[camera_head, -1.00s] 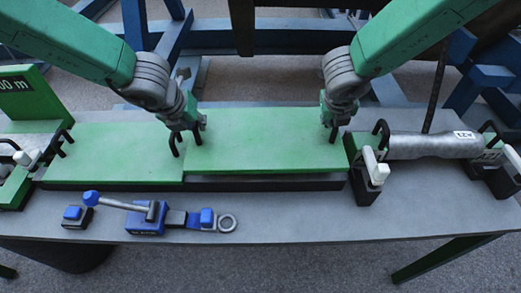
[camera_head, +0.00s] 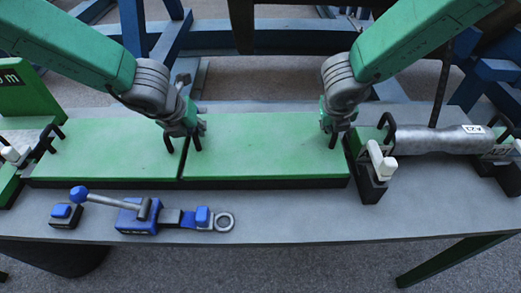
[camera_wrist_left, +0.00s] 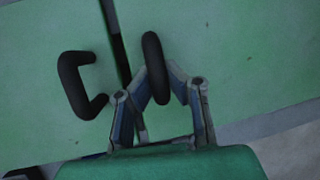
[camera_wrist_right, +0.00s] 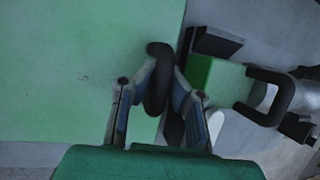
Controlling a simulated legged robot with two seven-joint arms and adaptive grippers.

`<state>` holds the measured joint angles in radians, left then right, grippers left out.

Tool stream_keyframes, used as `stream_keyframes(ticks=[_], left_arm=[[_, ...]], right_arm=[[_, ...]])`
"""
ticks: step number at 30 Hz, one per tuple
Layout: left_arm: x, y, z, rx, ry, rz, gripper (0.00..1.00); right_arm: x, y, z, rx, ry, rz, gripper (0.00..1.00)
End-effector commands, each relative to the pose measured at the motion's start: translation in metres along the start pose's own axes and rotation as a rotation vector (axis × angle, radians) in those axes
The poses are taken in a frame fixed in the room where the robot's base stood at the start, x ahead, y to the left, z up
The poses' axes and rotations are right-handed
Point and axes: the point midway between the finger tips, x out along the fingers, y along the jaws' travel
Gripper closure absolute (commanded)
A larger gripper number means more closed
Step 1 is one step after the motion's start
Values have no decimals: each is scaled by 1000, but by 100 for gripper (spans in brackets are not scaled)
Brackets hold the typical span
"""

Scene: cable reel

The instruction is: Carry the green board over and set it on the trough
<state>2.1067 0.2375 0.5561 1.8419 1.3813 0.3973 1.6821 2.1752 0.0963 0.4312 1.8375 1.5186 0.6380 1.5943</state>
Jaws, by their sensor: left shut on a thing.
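The green board (camera_head: 265,145) is the right one of two green boards lying end to end. It looks level over the dark trough (camera_head: 265,184), with no clear gap under its front edge. My left gripper (camera_head: 195,130) is shut on the black handle at the board's left end; the left wrist view shows this handle (camera_wrist_left: 153,60) between the fingers. My right gripper (camera_head: 333,127) is at the right-end handle; in the right wrist view its fingers close around that handle (camera_wrist_right: 157,60). Most of the trough is hidden under the boards.
A second green board (camera_head: 105,155) with its own handle adjoins on the left. A blue lever tool (camera_head: 140,215) and small blue block (camera_head: 66,214) lie in front. The front right table is bare.

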Motion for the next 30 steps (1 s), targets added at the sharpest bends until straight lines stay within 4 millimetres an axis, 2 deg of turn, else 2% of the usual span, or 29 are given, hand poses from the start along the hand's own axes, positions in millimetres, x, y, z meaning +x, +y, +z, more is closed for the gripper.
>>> stream_keyframes(ticks=[2, 3, 4, 13, 17, 20, 30], left_arm=[[5, -4, -2, 4, -1, -11, 100], [4, -4, -2, 4, 0, -10, 83], [3, -4, -2, 4, 0, -10, 72], [3, -1, -1, 1, 0, -4, 72], [-5, 0, 0, -1, -1, -4, 72], [-20, -1, 0, 0, -3, -5, 72], [-90, -1, 0, 1, -2, -7, 72]], right_arm=[[4, 6, -2, -4, -3, 10, 100], [3, 5, -2, -4, -1, 10, 85], [3, 5, -1, -4, -1, 10, 74], [3, 2, -1, -1, 0, 4, 74], [4, 2, -1, -1, 0, 2, 74], [4, 2, -1, 0, 0, 2, 74], [4, 1, -1, 0, 1, 1, 74]])
